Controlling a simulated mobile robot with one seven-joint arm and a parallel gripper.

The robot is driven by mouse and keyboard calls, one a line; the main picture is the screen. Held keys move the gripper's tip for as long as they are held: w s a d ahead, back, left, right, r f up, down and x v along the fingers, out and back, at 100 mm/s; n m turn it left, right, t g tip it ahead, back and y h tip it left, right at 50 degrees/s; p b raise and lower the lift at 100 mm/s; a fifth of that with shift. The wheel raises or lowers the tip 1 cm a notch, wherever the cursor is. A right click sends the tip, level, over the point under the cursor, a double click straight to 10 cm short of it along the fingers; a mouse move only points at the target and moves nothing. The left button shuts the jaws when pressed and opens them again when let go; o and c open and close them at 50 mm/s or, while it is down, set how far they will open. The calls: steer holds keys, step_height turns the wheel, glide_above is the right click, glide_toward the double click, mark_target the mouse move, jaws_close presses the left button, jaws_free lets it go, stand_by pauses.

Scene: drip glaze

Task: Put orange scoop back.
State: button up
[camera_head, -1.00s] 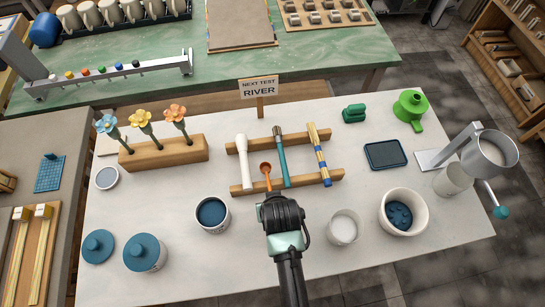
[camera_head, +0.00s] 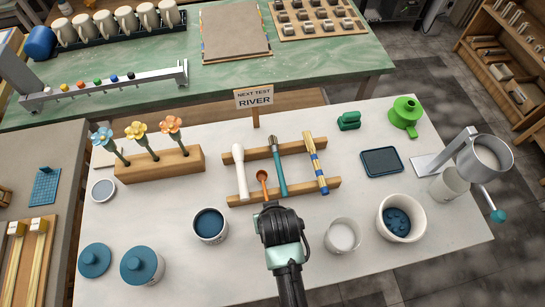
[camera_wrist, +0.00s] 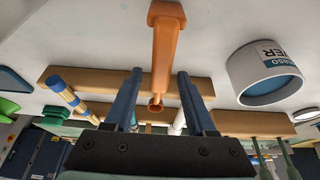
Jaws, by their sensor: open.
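The orange scoop (camera_head: 263,181) is at the wooden rack (camera_head: 329,184), between the white-handled tool (camera_head: 239,170) and the teal brush (camera_head: 277,165). Its round end points away from me and its handle reaches over the front rail toward my gripper (camera_head: 271,207). In the wrist view the scoop (camera_wrist: 166,45) stretches from the top edge down between the two dark fingers of my gripper (camera_wrist: 160,74). The fingers are apart, with a gap on each side of the scoop. I cannot tell whether the scoop rests in a rack slot.
A blue-and-yellow striped tool (camera_head: 315,163) lies at the rack's right. A dark blue glaze cup (camera_head: 210,226) stands left of my gripper. A white cup (camera_head: 342,235) and a larger bowl (camera_head: 396,225) stand right. A flower block (camera_head: 160,167) is back left.

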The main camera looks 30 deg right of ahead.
steer(key=v, duration=1)
steer(key=shift+r, duration=0.25)
steer(key=shift+s, duration=0.1)
steer(key=w+a+r+n+t, duration=0.15)
steer(key=w+r+t, duration=0.35)
steer(key=w+r, duration=0.65)
steer(key=w+a+r+t, duration=0.2)
steer(key=w+r+t, duration=0.35)
steer(key=r, duration=1.05)
step_height(320, 180, up, 17)
steer(key=a+t, duration=0.3)
steer(key=t, duration=0.3)
steer(key=s+a+r+n+t, duration=0.1)
steer(key=s+a+r+t, duration=0.1)
steer(key=s+r, duration=0.3)
steer(key=s+a+r+t+y, duration=0.1)
steer(key=s+r+t, duration=0.3)
steer(key=r, duration=0.9)
steer(key=shift+s+a+r+n, duration=0.3)
steer(key=shift+s+a+n, duration=0.05)
steer(key=shift+s+a, duration=0.15)
steer(key=shift+t, duration=0.25)
